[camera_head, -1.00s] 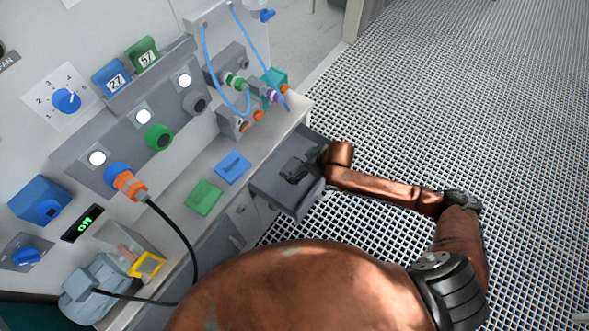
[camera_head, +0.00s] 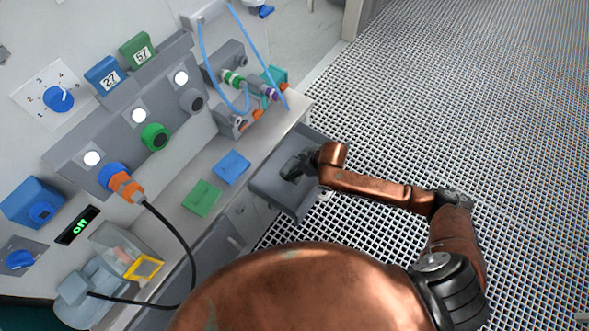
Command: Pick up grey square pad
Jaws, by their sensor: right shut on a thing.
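My right gripper (camera_head: 294,168) reaches from the right into an open grey tray (camera_head: 277,195) at the counter's right end. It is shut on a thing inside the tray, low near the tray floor. That thing is most likely the grey square pad, but the dark fingers and matching grey hide its outline. I cannot tell whether it is clear of the tray floor. My left gripper is not in view.
A green pad (camera_head: 201,198) and a blue pad (camera_head: 233,167) lie on the counter left of the tray. A black cable (camera_head: 178,235) hangs from an orange plug (camera_head: 126,187). Blue tubes loop above several fittings. The grating floor (camera_head: 470,110) at right is clear.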

